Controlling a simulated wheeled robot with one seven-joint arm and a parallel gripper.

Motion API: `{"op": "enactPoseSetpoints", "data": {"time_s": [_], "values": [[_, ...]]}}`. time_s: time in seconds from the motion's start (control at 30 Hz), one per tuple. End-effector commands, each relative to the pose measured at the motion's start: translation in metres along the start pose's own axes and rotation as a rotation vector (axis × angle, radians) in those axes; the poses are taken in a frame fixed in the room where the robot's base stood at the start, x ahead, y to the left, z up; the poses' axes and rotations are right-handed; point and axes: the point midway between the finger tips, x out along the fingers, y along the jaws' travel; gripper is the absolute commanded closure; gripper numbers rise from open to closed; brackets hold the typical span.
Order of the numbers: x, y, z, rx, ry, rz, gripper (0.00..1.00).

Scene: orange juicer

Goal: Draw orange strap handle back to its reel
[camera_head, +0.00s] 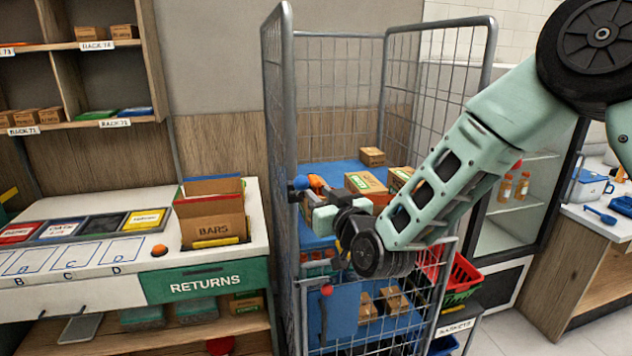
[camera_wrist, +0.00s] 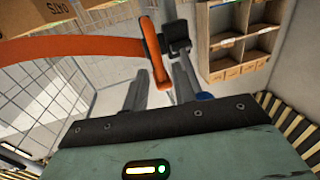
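The orange strap handle (camera_wrist: 153,55) hangs at the end of a broad orange strap (camera_wrist: 70,48) in the wrist view. In the head view, the orange piece (camera_head: 317,182) shows at the roll cage's left front post, beside a round blue part (camera_head: 301,182) that may be the reel. My gripper (camera_wrist: 160,82) is at the handle, with its two grey fingers apart. The handle's lower end appears between them, with a gap at the left finger; contact is unclear. A black fitting (camera_wrist: 175,34) sits by the handle on a grey post.
The roll cage (camera_head: 287,100) holds a blue shelf with several cartons (camera_head: 366,183). A returns counter (camera_head: 205,270) with a cardboard box stands close on the left. A glass-door fridge (camera_head: 530,200) and red baskets (camera_head: 462,275) are right of the cage.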

Motion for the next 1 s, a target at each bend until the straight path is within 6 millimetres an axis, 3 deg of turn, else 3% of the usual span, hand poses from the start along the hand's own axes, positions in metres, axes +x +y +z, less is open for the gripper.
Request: {"op": "enactPoseSetpoints", "data": {"time_s": [0.2, 0.57, 0.67, 1.0], "values": [[0.022, 0.000, -0.001, 0.001, -0.001, 0.000, 0.73], [0.026, 0.000, 0.001, 0.000, -0.001, -0.001, 0.73], [0.026, 0.000, 0.001, 0.001, -0.001, -0.001, 1.00], [0.025, 0.009, 0.002, -0.001, 0.000, 0.002, 1.00]]}}
